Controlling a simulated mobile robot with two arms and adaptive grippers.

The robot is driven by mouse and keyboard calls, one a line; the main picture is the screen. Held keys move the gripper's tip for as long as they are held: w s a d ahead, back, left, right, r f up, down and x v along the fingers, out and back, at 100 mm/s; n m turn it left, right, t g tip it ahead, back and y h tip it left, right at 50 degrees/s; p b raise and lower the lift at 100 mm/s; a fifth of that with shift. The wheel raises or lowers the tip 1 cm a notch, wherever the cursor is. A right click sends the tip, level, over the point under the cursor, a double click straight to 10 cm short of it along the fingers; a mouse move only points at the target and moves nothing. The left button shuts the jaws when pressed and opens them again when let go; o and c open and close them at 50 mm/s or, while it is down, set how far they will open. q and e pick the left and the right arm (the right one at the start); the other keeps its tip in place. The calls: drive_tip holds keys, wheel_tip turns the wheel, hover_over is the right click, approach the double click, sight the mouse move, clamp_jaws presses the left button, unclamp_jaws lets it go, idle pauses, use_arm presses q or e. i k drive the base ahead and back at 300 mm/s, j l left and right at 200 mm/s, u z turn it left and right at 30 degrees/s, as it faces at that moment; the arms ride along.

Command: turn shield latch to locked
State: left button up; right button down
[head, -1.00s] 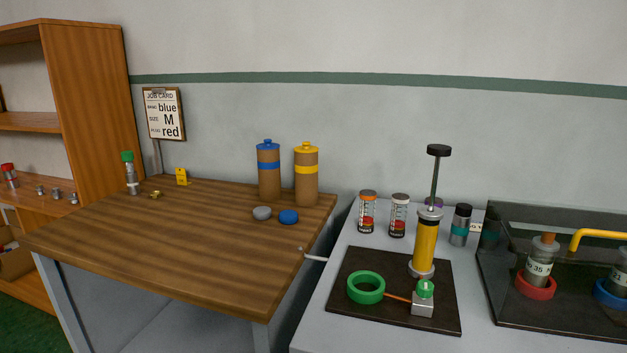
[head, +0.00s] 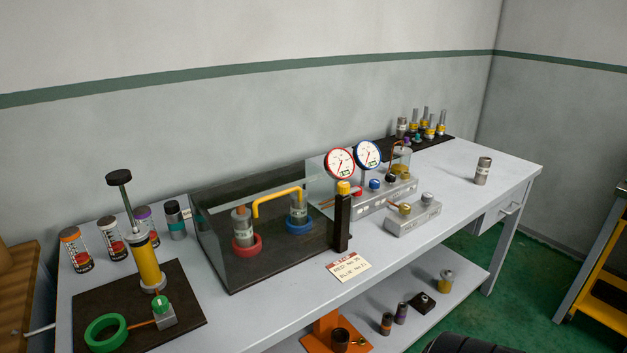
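A clear shield box with a dark base (head: 232,279) stands on the grey bench, around two grey cylinders. One cylinder (head: 241,227) sits in a red ring and the other (head: 298,212) in a blue ring, with a yellow bent pipe (head: 275,193) at their tops. At the box's front right corner stands a black post (head: 342,224) with a yellow knob (head: 343,187) on top. This looks like the shield latch; I cannot tell its turn position.
Two dial gauges (head: 340,163) and grey valve blocks (head: 412,217) stand right of the shield. A label card (head: 349,266) lies before the post. A yellow pump (head: 148,262) and green ring (head: 106,333) are at left. The bench's front edge beside the card is clear.

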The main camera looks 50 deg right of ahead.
sight(344, 188)
drive_tip(key=z, duration=1.85)
